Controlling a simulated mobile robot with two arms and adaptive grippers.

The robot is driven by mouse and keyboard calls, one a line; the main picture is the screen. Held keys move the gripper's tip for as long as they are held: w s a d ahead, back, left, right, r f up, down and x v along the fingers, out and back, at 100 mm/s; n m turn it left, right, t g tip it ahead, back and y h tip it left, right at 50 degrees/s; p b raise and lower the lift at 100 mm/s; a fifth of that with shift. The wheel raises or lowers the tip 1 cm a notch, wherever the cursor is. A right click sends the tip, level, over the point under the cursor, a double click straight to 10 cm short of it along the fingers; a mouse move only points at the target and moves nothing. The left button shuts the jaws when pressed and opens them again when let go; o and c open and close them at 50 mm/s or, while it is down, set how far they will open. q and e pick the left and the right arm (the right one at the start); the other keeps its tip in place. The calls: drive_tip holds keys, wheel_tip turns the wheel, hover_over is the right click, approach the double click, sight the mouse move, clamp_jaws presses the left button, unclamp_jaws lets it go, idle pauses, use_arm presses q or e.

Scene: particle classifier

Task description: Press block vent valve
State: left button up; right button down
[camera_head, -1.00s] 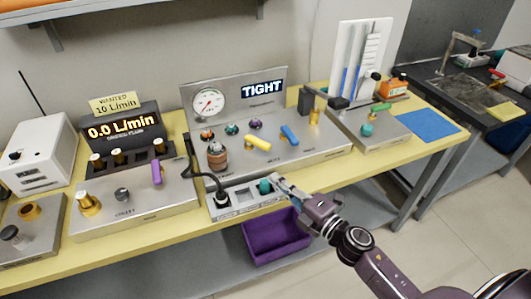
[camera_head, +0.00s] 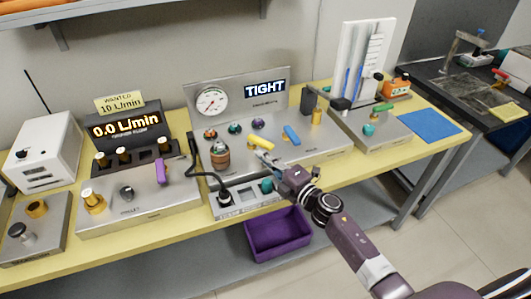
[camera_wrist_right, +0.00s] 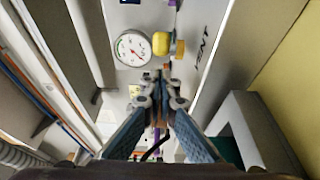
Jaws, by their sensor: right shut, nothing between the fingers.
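The press block's vent valve has a yellow lever handle (camera_head: 260,143) on the sloped steel panel (camera_head: 330,148). In the right wrist view the yellow handle (camera_wrist_right: 161,43) shows end-on above my fingertips, next to the word VENT. My right gripper (camera_head: 264,157) is just in front of and below the yellow handle. In the right wrist view my right gripper (camera_wrist_right: 162,80) is shut and empty; I cannot tell whether it touches the handle. The display (camera_head: 265,88) reads TIGHT. My left gripper is not in view.
A blue lever (camera_head: 291,135) is right of the yellow one, and a copper-brown cylinder (camera_head: 220,155) stands to its left. A round gauge (camera_head: 211,101) is behind. A socket box (camera_head: 240,200) with a black cable and a purple bin (camera_head: 278,235) are below.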

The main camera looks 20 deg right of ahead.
drive_tip(key=shift+w+d, duration=0.4)
drive_tip(key=shift+d, duration=0.2)
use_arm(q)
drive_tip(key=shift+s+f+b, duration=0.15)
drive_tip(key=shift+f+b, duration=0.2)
use_arm(e)
drive_tip(key=shift+d+n+y, duration=0.25)
drive_tip(key=shift+n+y, duration=0.05)
drive_tip(key=shift+y, duration=0.2)
